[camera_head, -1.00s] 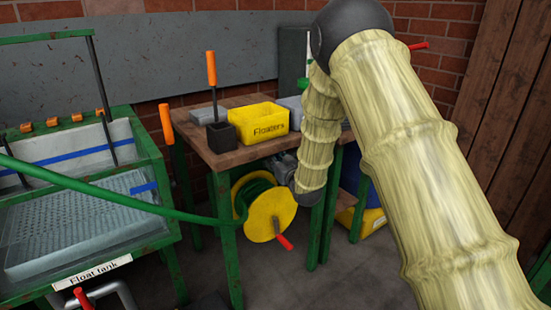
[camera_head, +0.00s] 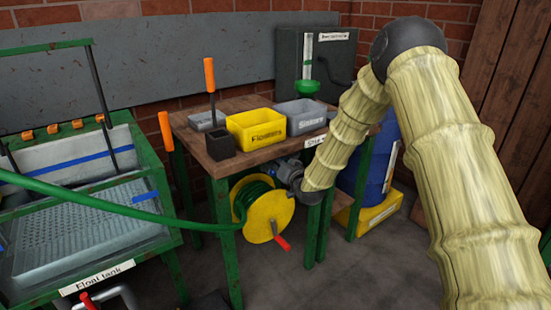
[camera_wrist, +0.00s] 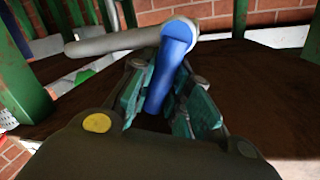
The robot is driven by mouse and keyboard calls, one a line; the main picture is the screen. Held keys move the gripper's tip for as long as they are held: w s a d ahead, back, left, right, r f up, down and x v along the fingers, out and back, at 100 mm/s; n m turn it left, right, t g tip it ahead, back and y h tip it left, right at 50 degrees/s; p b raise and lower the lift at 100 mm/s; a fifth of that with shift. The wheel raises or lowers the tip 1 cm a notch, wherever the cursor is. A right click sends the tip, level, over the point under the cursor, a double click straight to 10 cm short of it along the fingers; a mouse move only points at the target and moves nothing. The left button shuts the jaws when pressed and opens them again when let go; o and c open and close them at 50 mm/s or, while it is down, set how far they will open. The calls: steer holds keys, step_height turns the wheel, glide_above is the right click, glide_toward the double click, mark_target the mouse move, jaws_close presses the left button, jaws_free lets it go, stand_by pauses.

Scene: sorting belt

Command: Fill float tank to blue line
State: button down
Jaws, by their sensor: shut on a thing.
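The float tank (camera_head: 97,275) stands at the left in the head view, a green frame with a perforated grey tray inside. A blue line (camera_head: 85,166) runs along its pale back wall, with a blue mark on the right side. I cannot make out a water level. A green hose (camera_head: 100,207) runs from the yellow reel (camera_head: 265,208) across the tank. In the wrist view, my gripper (camera_wrist: 166,85) is shut on a blue handle (camera_wrist: 177,42), which meets a grey pipe (camera_wrist: 115,43). The gripper's fingers are hidden in the head view.
A wooden table (camera_head: 245,162) holds a yellow floaters box (camera_head: 257,132), a grey sinkers box (camera_head: 302,122) and a dark tool holder (camera_head: 221,145). A red handle (camera_head: 87,301) sits below the tank. A blue barrel (camera_head: 385,165) stands right of the table.

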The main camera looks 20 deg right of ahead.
steer(key=shift+w+d+f+m+p, duration=0.15)
steer(key=shift+d+m+p, duration=0.25)
steer(key=shift+m, duration=0.4)
steer(key=shift+g, duration=0.3)
steer(key=c, duration=1.3)
jaws_free()
steer(key=v, duration=1.2)
steer(key=shift+f, duration=0.15)
